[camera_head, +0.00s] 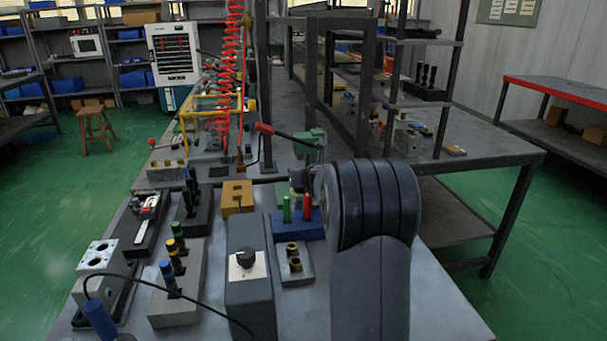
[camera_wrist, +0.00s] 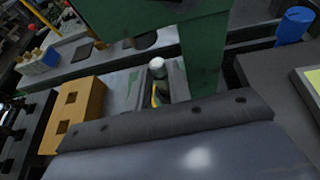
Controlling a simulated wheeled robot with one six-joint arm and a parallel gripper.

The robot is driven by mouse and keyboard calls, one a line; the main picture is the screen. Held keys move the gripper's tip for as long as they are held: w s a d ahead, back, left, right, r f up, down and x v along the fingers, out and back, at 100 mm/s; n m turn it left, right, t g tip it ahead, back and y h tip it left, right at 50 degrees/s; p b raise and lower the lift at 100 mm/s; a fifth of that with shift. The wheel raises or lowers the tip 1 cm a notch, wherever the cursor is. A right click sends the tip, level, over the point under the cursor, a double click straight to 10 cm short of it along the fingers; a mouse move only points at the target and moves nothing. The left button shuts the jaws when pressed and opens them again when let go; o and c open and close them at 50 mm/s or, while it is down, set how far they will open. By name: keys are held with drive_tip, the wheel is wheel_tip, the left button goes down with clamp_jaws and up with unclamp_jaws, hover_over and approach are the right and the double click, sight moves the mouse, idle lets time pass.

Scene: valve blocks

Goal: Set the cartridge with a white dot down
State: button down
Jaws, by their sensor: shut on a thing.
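In the wrist view a small cylinder with a white top, the cartridge with a white dot (camera_wrist: 157,65), stands out beyond the dark edge of my gripper (camera_wrist: 160,92). My gripper is shut on it; its fingertips and the cartridge's lower part are mostly hidden. The green press (camera_wrist: 205,55) rises right beside it, and its frame crosses the top of the view. In the head view my gripper (camera_head: 303,180) is a small dark shape at the press (camera_head: 311,146), largely hidden by my arm. The cartridge cannot be made out there.
A yellow-brown block (camera_head: 237,195) stands left of the press. A blue holder (camera_head: 282,234) with green and red pieces and a plate with brass rings (camera_head: 294,275) are in front. A grey knob box (camera_head: 250,300), a grey cartridge rack (camera_head: 172,309) and a silver block (camera_head: 102,261) crowd the near left.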

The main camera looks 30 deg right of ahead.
drive_tip(key=shift+f+b, duration=0.55)
drive_tip(key=shift+f, duration=0.15)
idle(0.4)
drive_tip(key=c, duration=1.2)
unclamp_jaws()
drive_tip(key=shift+s+a+f, duration=0.1)
drive_tip(key=shift+c, duration=0.2)
drive_tip(key=shift+o, duration=0.2)
drive_tip(key=shift+s+f, duration=0.1)
drive_tip(key=v, duration=1)
drive_tip(key=shift+s+r, duration=0.2)
drive_tip(key=shift+r, duration=0.35)
drive_tip(key=shift+w+a, duration=0.1)
drive_tip(key=shift+a, duration=0.05)
drive_tip(key=x, duration=0.6)
drive_tip(key=shift+f, duration=0.1)
drive_tip(key=shift+w+d+f, duration=0.25)
drive_tip(key=shift+w, duration=0.35)
